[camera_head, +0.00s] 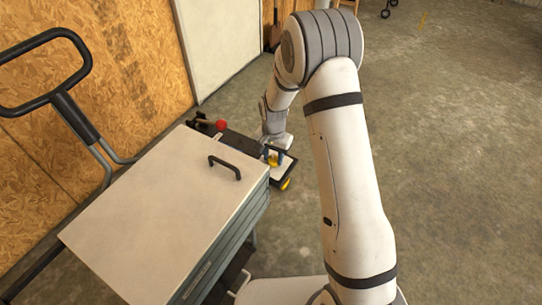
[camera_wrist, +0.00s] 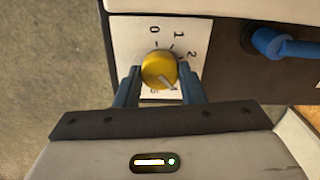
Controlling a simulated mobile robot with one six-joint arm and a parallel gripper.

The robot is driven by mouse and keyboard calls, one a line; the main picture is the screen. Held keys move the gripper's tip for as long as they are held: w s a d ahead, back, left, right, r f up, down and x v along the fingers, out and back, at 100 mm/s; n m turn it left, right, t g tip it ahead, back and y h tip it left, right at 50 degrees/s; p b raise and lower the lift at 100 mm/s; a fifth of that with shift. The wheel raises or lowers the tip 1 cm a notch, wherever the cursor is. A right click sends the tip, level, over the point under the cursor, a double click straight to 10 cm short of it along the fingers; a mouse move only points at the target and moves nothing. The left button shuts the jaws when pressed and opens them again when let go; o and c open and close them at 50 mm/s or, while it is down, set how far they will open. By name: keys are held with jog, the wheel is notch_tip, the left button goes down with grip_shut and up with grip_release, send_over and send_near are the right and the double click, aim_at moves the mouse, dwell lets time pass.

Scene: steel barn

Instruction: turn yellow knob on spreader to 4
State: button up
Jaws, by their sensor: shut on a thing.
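The yellow knob (camera_wrist: 159,68) sits on a white dial plate (camera_wrist: 148,28) in the wrist view. The figures 0, 1 and 2 are readable; those on the lower right are hidden or unclear. A pale mark on the knob points to the lower right. My gripper (camera_wrist: 160,88) has one blue finger on each side of the knob and is shut on it. In the head view, my gripper (camera_head: 274,153) reaches down to the dark spreader (camera_head: 242,143) behind the cabinet, where the knob shows small between the fingers.
A grey drawer cabinet (camera_head: 165,205) with a black handle stands in front of the spreader. A black push-handle frame (camera_head: 75,100) is at left by the board wall (camera_head: 120,60). A red knob (camera_head: 221,125) sits on the spreader.

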aim_at(273, 158)
jog(key=shift+w+r+m, duration=0.15)
jog(key=shift+w+m, duration=0.1)
jog(key=shift+m, duration=0.65)
jog(key=o, duration=1)
jog(key=shift+s, duration=0.1)
jog(key=shift+r+p, duration=0.45)
jog(key=shift+r, duration=3.35)
jog(key=shift+r, duration=0.1)
